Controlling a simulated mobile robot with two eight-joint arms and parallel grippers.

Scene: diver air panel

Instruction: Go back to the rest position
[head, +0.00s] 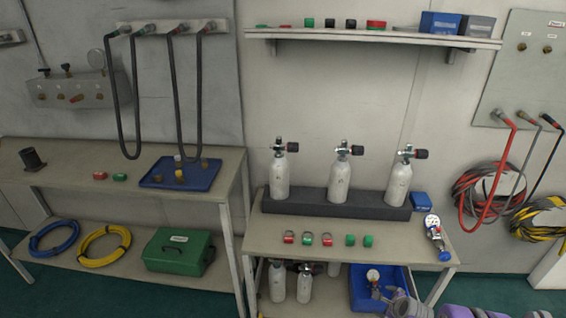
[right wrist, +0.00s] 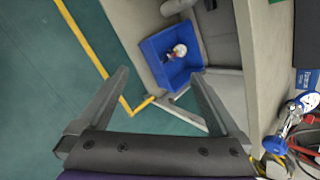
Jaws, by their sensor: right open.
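My right gripper (right wrist: 160,74) is open in the right wrist view, its two fingers spread with nothing between them. Beyond the fingers, lower down, is a blue bin (right wrist: 152,52) with a round white-faced gauge (right wrist: 180,50) in it. In the head view that bin (head: 361,293) is on the lower shelf of the right bench, and grey and purple parts of my right arm show at the bottom right edge. My left gripper is not in the head view.
The right bench (head: 275,232) holds three white cylinders in a dark rack (head: 300,203), small red and green caps, and a gauge assembly (head: 433,225) at its right edge. The left bench (head: 70,160) bears a blue tray (head: 207,178). Hoses (head: 480,190) hang on the right wall.

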